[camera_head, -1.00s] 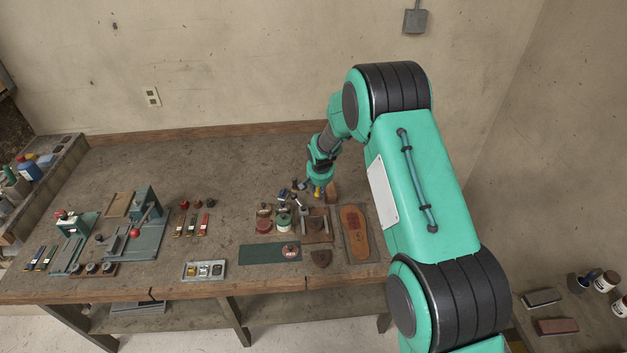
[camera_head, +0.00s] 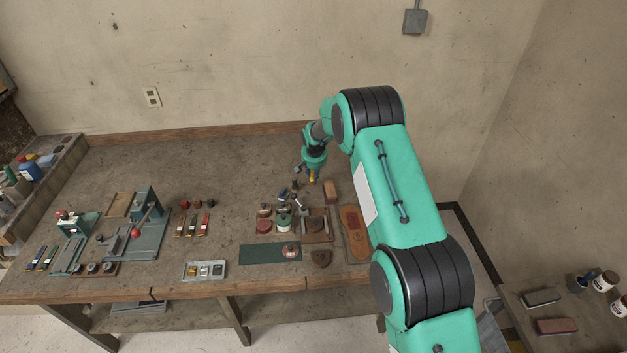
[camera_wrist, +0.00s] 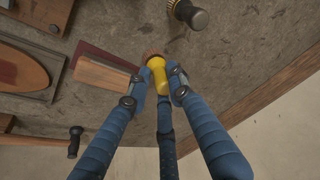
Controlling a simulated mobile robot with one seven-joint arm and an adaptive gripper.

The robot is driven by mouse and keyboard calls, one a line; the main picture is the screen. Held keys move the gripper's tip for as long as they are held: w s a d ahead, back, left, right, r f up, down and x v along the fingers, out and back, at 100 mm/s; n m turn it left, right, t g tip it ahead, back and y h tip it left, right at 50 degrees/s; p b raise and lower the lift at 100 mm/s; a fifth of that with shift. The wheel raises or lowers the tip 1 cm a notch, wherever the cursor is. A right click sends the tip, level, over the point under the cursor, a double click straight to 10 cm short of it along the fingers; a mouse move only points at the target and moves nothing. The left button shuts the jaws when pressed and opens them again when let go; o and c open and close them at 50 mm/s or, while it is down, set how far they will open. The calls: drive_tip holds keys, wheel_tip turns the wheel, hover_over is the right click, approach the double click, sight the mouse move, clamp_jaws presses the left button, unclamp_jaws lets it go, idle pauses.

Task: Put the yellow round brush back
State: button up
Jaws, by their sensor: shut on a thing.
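The yellow round brush (camera_wrist: 157,72) is held between the finger tips of my gripper (camera_wrist: 160,85) in the wrist view. Its brown end points away from the fingers. In the head view the yellow brush (camera_head: 313,176) shows small below my gripper (camera_head: 307,174), over the back right part of the bench. I cannot tell how far it is above the bench top.
A reddish-brown block (camera_head: 331,191) lies right of the gripper. Round pots (camera_head: 284,220), small tools and a brown sole board (camera_head: 354,230) stand in front. A green press (camera_head: 146,225) is farther left. The bench's back middle is bare.

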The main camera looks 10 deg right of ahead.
drive_tip(key=shift+f, duration=1.75)
drive_tip(key=shift+f, duration=0.1)
drive_tip(key=o, duration=1)
drive_tip(key=v, duration=1.2)
drive_tip(key=shift+r, duration=0.2)
